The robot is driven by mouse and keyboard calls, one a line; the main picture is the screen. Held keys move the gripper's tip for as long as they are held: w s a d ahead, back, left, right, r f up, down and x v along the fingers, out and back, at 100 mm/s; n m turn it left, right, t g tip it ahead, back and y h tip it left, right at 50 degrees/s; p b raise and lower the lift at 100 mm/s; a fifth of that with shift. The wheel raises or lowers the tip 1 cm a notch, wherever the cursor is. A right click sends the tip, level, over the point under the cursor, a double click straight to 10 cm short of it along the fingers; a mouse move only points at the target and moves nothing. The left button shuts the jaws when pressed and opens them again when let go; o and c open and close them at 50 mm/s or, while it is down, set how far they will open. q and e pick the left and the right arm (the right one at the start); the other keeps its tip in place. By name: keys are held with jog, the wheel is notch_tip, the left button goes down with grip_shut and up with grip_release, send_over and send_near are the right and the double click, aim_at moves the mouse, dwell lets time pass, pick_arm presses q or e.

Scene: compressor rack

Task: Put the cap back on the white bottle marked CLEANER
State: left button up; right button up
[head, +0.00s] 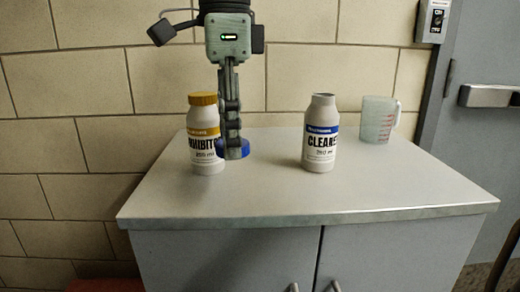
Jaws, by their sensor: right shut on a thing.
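The white bottle marked CLEANER (320,135) stands upright on the cabinet top, right of centre. It has a blue band and its neck is bare. My right gripper (233,140) points down, left of that bottle, and is shut on a blue cap (234,149). I cannot tell whether the cap touches the cabinet top. My left gripper is not in view.
The other bottle has an orange cap and an orange band. A clear measuring jug (377,121) with red marks stands right of the CLEANER bottle, near the wall. The front of the grey cabinet top (300,199) is clear. A door with a bar handle is at the right.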

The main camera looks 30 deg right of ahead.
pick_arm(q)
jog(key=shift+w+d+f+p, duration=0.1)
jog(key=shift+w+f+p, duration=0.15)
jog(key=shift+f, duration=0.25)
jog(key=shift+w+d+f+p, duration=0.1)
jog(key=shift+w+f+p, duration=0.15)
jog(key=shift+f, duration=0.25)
pick_arm(e)
jog(key=a+r, duration=0.3)
jog(key=a, duration=0.2)
jog(key=shift+w+a+r, duration=0.25)
jog(key=shift+w+a, duration=0.1)
jog(key=shift+a, duration=0.05)
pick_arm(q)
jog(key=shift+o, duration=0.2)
